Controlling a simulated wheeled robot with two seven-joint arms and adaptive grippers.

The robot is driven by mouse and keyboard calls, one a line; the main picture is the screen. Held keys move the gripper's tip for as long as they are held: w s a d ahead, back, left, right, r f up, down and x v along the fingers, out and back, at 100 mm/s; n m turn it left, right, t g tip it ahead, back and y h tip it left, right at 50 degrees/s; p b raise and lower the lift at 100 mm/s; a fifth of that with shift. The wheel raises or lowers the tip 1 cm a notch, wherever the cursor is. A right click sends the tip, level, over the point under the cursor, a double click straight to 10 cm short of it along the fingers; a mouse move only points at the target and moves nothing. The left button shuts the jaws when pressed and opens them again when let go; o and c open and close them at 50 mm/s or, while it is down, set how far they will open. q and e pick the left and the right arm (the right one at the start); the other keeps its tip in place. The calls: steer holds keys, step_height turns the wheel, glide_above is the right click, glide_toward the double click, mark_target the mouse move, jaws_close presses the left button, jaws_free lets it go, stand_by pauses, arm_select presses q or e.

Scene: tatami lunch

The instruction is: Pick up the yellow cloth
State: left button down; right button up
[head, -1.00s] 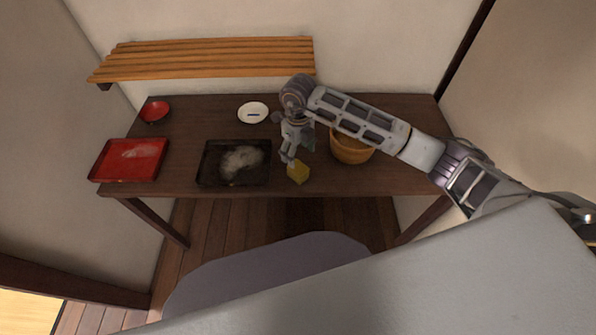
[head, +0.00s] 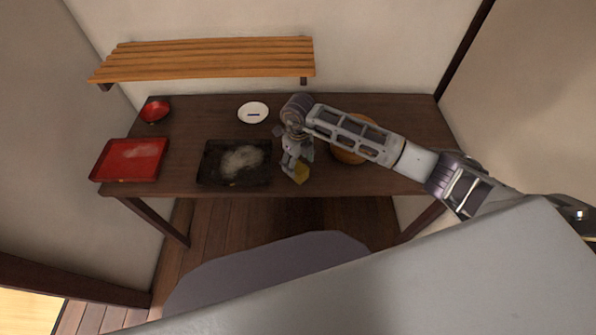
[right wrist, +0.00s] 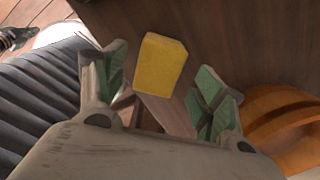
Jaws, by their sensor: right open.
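The yellow cloth (head: 301,174) looks like a small folded block on the table, close to its front edge. It also shows in the right wrist view (right wrist: 160,64), lying ahead of and between the finger pads. My right gripper (head: 293,174) is open and empty, pointing down just above the cloth and partly covering it in the head view. In the right wrist view my right gripper (right wrist: 162,92) has its green pads apart on either side of the cloth, with no visible grip on it. My left gripper is not in view.
On the dark table (head: 190,135), a black tray (head: 203,176) with a whitish patch lies left of the cloth. A wooden tub (head: 350,156) stands to the right, partly behind my arm. A red tray (head: 101,176), red bowl (head: 155,111) and white dish (head: 253,112) are farther left and back.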

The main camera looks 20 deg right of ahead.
mark_target(298, 167)
step_height(298, 167, down, 4)
steer(key=shift+s+a+r+p, duration=0.1)
steer(key=shift+r+p, duration=0.1)
steer(key=shift+p, duration=0.1)
steer(key=shift+f, duration=0.3)
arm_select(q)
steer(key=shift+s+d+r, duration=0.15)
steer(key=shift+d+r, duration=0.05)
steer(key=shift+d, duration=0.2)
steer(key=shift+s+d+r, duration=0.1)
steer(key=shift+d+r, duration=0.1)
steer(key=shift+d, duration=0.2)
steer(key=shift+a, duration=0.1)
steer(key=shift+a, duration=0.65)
arm_select(e)
steer(key=c, duration=1.1)
